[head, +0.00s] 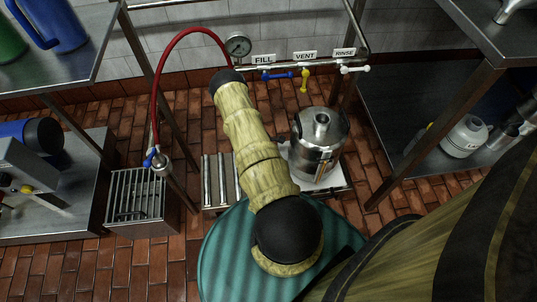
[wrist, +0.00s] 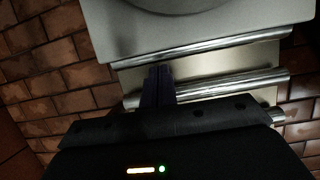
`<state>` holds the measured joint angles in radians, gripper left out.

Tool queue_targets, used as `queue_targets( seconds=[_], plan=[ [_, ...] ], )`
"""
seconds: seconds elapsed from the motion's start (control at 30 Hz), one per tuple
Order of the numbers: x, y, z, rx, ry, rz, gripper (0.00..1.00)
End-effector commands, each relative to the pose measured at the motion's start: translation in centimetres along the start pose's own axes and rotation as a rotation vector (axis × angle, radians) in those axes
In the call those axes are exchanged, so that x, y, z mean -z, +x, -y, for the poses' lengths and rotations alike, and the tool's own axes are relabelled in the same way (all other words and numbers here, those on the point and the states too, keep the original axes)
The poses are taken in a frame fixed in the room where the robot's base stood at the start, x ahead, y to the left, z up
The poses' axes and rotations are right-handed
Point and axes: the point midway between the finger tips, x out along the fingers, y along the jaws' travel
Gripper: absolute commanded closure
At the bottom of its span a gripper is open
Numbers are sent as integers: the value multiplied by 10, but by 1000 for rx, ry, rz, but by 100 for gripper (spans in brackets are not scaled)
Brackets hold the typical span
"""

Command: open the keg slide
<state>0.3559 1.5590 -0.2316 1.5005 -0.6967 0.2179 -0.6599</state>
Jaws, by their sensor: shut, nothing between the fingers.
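A steel keg (head: 320,140) stands upright on a pale plate (head: 331,183), which I take to be the keg slide, right of my arm in the head view. Parallel metal bars (head: 215,180) lie left of it, partly behind my arm. In the wrist view the pale plate (wrist: 190,43) fills the top, with the edge of a round base on it. Contact cannot be told. My arm hides the gripper in the head view.
FILL, VENT and RINSE valves with blue (head: 277,75), yellow (head: 304,82) and white (head: 353,69) handles sit on a pipe behind the keg. A red hose (head: 166,62) hangs left above a grated drain box (head: 139,196). Steel tables flank both sides; brick floor shows between.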

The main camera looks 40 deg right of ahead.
Motion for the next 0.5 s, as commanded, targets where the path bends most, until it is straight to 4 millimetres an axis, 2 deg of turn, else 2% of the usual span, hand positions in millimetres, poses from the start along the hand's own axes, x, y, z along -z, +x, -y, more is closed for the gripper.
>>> queue_targets(
  seconds=[0.5],
  plan=[
    [2, -1, 0, -1, -1, 0, 100]
  ],
)
